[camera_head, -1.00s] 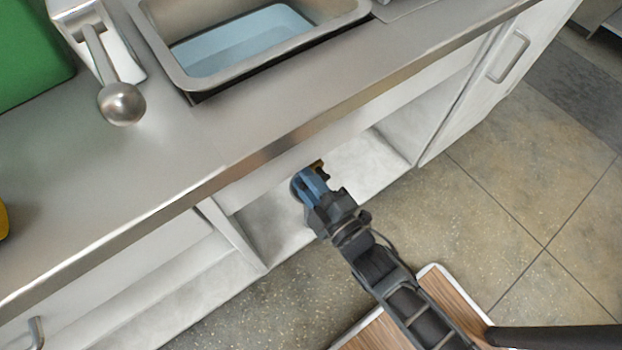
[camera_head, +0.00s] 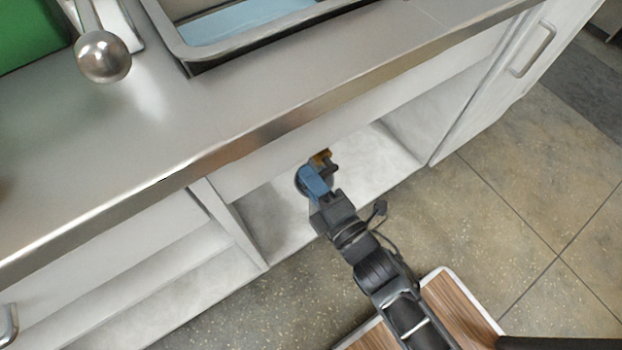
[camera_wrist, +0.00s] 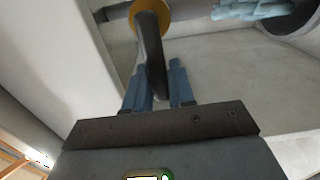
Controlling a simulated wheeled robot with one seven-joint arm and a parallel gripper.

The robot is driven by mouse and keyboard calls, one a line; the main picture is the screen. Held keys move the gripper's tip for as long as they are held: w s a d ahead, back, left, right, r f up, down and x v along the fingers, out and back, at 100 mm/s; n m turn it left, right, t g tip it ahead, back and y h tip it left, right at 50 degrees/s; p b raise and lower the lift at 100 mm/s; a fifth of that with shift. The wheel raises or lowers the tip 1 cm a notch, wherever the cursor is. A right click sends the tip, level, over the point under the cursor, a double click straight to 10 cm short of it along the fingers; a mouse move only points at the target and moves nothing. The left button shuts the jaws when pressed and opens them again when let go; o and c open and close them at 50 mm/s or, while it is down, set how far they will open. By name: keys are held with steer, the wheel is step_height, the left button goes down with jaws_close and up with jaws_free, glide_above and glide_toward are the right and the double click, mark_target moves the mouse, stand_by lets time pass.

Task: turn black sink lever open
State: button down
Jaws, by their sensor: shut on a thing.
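The black sink lever (camera_wrist: 150,45) shows in the wrist view as a flat dark handle running down from a brass-coloured round fitting (camera_wrist: 150,12) on a dark pipe. My gripper (camera_wrist: 160,88) has its blue fingers on either side of the lever's lower end and is shut on it. In the head view my gripper (camera_head: 313,182) is inside the open cabinet under the counter. The lever itself is mostly hidden in that view.
The steel counter (camera_head: 200,125) overhangs the cabinet opening, with a sink basin (camera_head: 180,45) above. A white wall (camera_wrist: 50,70) stands close to my gripper's left. A light-blue object (camera_wrist: 250,10) lies at the wrist view's upper right.

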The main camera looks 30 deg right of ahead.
stand_by(0.3)
steer(key=c, duration=1)
jaws_free()
steer(key=shift+c, duration=0.2)
steer(key=shift+s, duration=0.15)
steer(key=s, duration=0.7)
steer(key=shift+s, duration=0.3)
steer(key=s+d+r+m+g, duration=0.2)
steer(key=s+r+m, duration=0.7)
steer(key=s+d+r+m+g, duration=0.1)
steer(key=s+d+r+m, duration=0.1)
steer(key=s+r+m, duration=0.7)
step_height(320, 180, up, 13)
steer(key=p, duration=1.4)
steer(key=shift+r, duration=0.15)
